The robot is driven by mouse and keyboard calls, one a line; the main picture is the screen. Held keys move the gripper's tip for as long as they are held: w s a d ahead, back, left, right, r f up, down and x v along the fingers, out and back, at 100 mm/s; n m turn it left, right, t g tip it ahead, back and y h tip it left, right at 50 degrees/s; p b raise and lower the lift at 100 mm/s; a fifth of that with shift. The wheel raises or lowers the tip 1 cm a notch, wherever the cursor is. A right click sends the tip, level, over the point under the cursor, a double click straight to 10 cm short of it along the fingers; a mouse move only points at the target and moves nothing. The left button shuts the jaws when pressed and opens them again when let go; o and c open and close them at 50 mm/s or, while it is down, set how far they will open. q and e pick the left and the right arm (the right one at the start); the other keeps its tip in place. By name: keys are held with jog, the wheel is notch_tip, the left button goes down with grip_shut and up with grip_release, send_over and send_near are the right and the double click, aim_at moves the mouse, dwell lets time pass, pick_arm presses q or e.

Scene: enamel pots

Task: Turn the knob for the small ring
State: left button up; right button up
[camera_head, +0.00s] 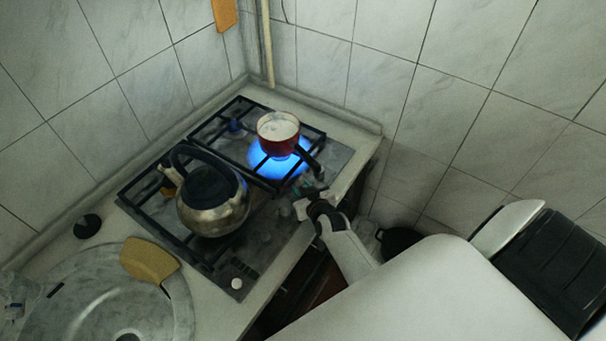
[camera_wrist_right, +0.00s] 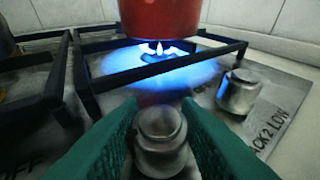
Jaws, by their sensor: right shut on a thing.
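My right gripper (camera_head: 306,203) reaches in from the right to the front edge of the gas hob (camera_head: 338,157). In the right wrist view, its green finger pads (camera_wrist_right: 160,122) are shut on a silver metal knob (camera_wrist_right: 162,140), one on each side. A second silver knob (camera_wrist_right: 240,91) stands to its right, beside lettering that reads in part "ACK2 LOW". Blue flame (camera_wrist_right: 155,68) burns under a small red pot (camera_head: 278,132) behind the held knob. The ring under the pot is mostly hidden by flame and grate. My left gripper is not in view.
A metal kettle (camera_head: 213,205) stands on the hob's black grate, left of the pot. The pot's dark handle (camera_head: 309,161) points towards my right gripper. A round metal sink (camera_head: 110,300) with a tan board (camera_head: 149,261) lies at lower left. Tiled walls close the back.

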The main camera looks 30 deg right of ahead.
dwell(0.4)
jog(key=o, duration=1)
jog(key=shift+c, duration=0.2)
jog(key=v, duration=1.1)
jog(key=shift+a+f+b, duration=0.1)
jog(key=shift+a+b, duration=0.1)
jog(key=shift+b, duration=0.15)
jog(key=shift+s+a+r, duration=0.1)
jog(key=shift+s+r, duration=0.2)
jog(key=shift+s, duration=0.05)
